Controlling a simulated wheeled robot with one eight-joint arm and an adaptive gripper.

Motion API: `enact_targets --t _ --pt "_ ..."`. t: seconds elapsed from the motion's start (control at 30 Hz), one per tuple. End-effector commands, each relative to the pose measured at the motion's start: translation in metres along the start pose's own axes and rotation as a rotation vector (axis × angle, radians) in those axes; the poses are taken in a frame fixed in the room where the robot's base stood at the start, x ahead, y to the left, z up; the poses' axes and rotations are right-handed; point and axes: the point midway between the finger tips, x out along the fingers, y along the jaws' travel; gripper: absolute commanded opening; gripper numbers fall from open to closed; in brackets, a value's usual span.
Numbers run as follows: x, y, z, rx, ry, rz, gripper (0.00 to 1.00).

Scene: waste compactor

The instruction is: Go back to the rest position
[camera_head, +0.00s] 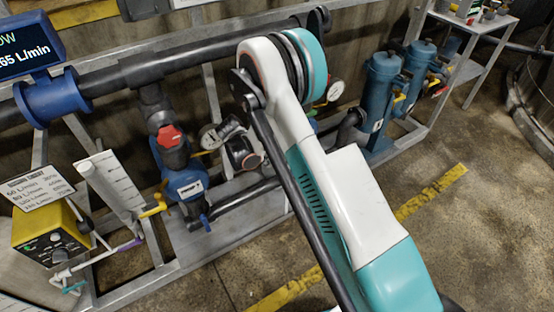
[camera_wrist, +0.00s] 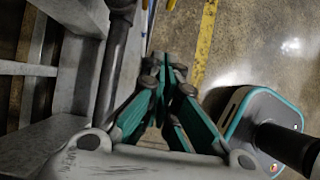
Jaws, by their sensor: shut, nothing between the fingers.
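My gripper (camera_wrist: 168,72) shows in the wrist view with its green-sided fingers brought together and nothing between them. It points down toward the floor beside the grey metal frame. In the head view my white and teal arm crosses the middle of the picture, and my gripper is hidden from that view.
A yellow control box (camera_head: 45,238) is at left. A yellow line (camera_head: 285,290) marks the open concrete floor (camera_head: 480,240) at right.

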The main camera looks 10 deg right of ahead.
Motion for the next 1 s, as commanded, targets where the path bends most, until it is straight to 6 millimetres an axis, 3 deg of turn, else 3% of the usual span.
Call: enact_targets --t 0.03,0.2,0.63,0.77,1.0 --pt "-0.014 0.0 -0.001 -0.002 0.0 0.001 0.0" --pt "-0.037 0.001 -0.006 -0.002 0.0 0.002 0.0" --pt "-0.052 0.0 -0.005 0.013 0.004 0.004 0.0" --pt "-0.073 -0.003 0.011 0.08 0.024 0.019 0.0" --pt "-0.136 -0.02 0.06 0.307 0.097 0.066 0.0"
